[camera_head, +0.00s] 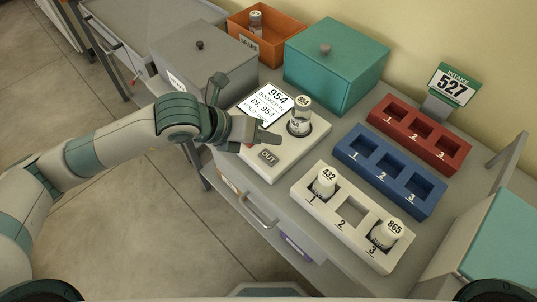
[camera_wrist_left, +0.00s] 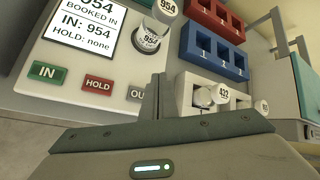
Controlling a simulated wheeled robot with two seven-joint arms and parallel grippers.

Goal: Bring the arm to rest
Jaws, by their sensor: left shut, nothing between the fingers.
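My left gripper (camera_head: 262,136) is shut and empty, above the front edge of the booking station (camera_head: 290,158), close to the OUT button (camera_head: 268,156). In the left wrist view its closed fingers (camera_wrist_left: 157,100) stand in front of the station, partly hiding the OUT button. The IN button (camera_wrist_left: 47,71) and HOLD button (camera_wrist_left: 98,85) show to their left. A bottle (camera_head: 300,120) stands upright in the station, apart from the gripper; its cap reads 954 in the wrist view. The screen (camera_head: 268,104) reads "954 BOOKED IN, IN: 954, HOLD: none". My right gripper is not in view.
A white rack (camera_head: 348,212) holds bottles 432 (camera_head: 325,182) and 865 (camera_head: 386,234) in slots 1 and 3; slot 2 is empty. Blue (camera_head: 390,172) and red (camera_head: 415,134) racks are empty. A teal box (camera_head: 335,62), grey box (camera_head: 203,68) and orange spare bin (camera_head: 265,38) stand behind.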

